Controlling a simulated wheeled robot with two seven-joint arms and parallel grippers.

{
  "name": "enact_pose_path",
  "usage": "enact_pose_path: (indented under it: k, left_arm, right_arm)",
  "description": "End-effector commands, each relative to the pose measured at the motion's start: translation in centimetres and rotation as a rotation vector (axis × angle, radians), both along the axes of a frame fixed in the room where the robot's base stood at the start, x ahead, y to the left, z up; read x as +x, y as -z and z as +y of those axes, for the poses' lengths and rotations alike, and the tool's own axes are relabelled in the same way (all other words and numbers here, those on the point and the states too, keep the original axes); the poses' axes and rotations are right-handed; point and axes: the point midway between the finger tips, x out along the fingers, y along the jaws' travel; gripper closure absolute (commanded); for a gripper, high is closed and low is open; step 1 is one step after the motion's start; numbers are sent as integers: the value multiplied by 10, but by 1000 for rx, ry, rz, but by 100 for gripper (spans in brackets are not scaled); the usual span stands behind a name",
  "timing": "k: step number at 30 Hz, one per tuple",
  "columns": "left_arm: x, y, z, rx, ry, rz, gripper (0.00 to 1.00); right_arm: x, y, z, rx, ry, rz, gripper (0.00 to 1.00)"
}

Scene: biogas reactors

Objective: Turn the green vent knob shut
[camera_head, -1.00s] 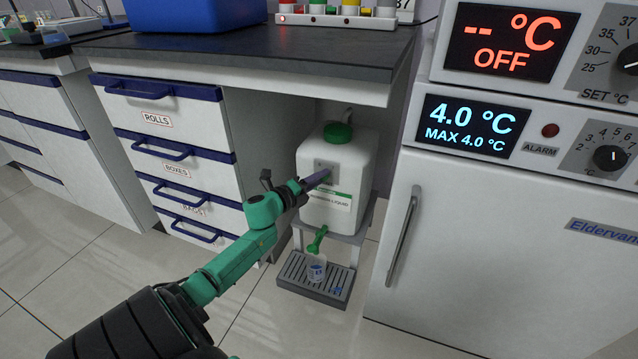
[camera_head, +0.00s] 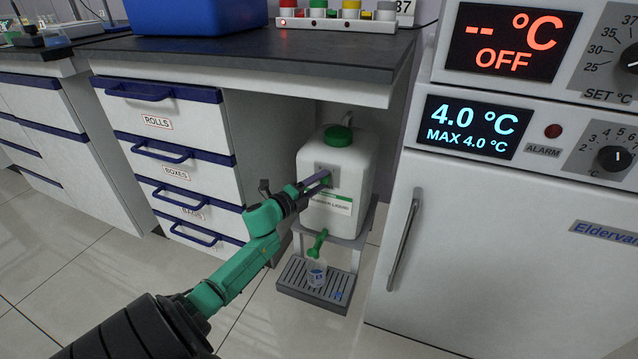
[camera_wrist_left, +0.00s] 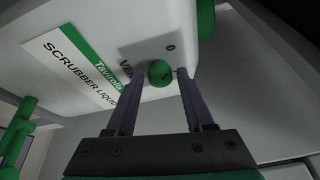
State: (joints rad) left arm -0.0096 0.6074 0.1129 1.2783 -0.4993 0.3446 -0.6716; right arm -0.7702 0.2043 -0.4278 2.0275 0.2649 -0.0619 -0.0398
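The green vent knob (camera_wrist_left: 160,73) is a small round knob on the wall of a white canister (camera_head: 352,165) labelled as scrubber liquid. My left gripper (camera_wrist_left: 158,75) is open, with one finger on each side of the knob in the left wrist view. Narrow gaps seem to show between knob and fingers; I cannot tell whether either touches. In the head view my left gripper (camera_head: 326,178) reaches the canister's front at the grey plate, and its fingers largely hide the knob. My right gripper is not in view.
The canister has a green cap (camera_head: 338,136) and a green tap (camera_head: 318,243). It stands on a grey stand (camera_head: 352,240) under the bench. Drawers (camera_head: 170,150) are left, a white cabinet (camera_head: 470,250) right.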

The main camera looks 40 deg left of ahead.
Motion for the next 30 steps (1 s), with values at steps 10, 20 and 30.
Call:
enact_pose_path:
  k: [10, 20, 30]
  left_arm:
    - [-1, 0, 0, 1, 1, 0, 31]
    - [-61, -5, 2, -1, 0, 6, 31]
    - [-139, -5, 7, 0, 0, 2, 31]
  right_arm:
    - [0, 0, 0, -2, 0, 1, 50]
    - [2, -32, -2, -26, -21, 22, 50]
    - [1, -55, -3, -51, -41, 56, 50]
